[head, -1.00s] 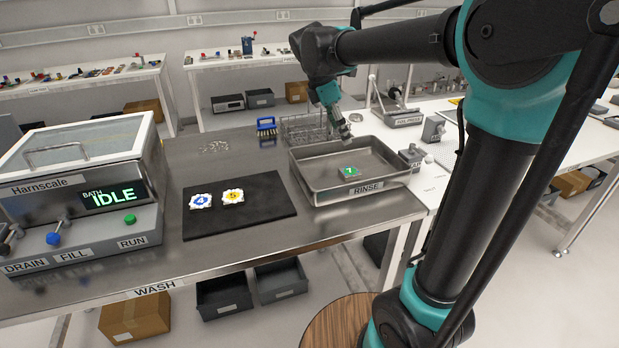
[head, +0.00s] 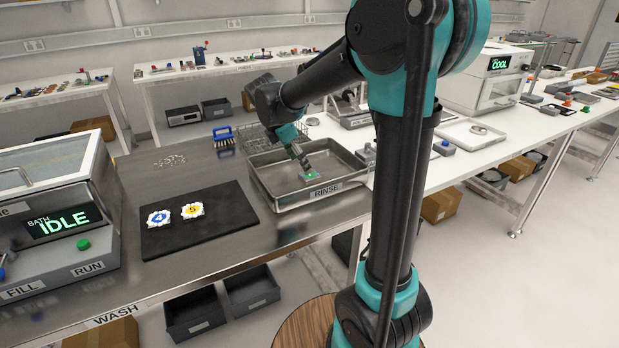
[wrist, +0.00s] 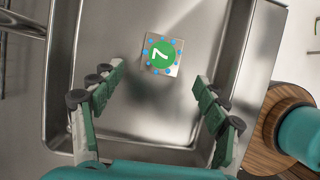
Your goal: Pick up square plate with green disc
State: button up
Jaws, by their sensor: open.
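The square plate with a green disc (wrist: 162,56) lies on the floor of the metal rinse tray (wrist: 60,110). Its disc carries a white 7, ringed by blue dots. In the wrist view the plate is ahead of my gripper (wrist: 158,86), roughly centred between the fingers. The fingers are spread wide and hold nothing. In the head view my gripper (head: 306,170) hangs inside the rinse tray (head: 318,196), just above the plate (head: 310,177), and partly covers it.
A black mat (head: 225,222) left of the tray holds a blue-disc plate (head: 158,218) and a yellow-disc plate (head: 192,210). A wire rack (head: 254,138) stands behind the tray. The bath machine (head: 50,215) stands at far left. The tray walls surround my gripper.

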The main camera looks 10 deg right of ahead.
aim_at(310, 177)
jog(key=shift+d+x, duration=0.15)
jog(key=shift+x, duration=1.15)
jog(key=shift+d+x, duration=0.2)
jog(key=shift+x, duration=1.1)
jog(key=shift+r, duration=0.15)
jog(key=c, duration=1.7)
